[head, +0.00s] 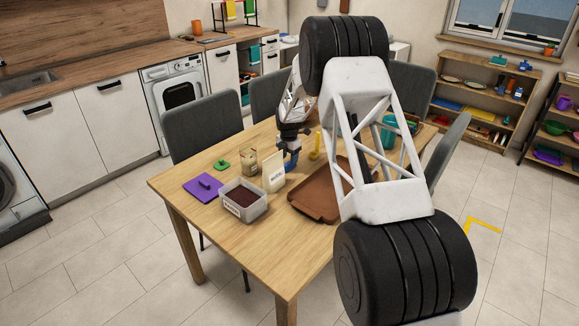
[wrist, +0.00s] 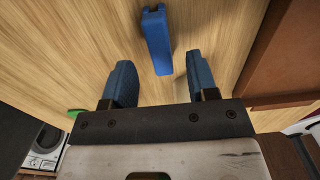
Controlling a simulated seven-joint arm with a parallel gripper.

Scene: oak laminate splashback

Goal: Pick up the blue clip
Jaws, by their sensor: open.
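The blue clip (wrist: 157,42) lies on the wooden table at the top middle of the wrist view, its long side running roughly up the picture. My gripper (wrist: 160,62) is open and empty, with its two blue fingers apart to the left and right. The clip's lower end lies between the fingertip lines in the picture, and most of it extends beyond them. I see no contact with the fingers. In the head view my gripper (head: 290,153) is low over the table, left of the brown tray (head: 312,203). I cannot tell the clip from the blue fingers there.
The table (head: 237,247) also holds a white bag (head: 273,177), a jar (head: 248,162), a dark-filled container (head: 258,212), a purple mat (head: 196,191), a green item (head: 221,164) and a yellow item (head: 315,150). A teal container (head: 388,135) stands behind my arm. The front left tabletop is clear.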

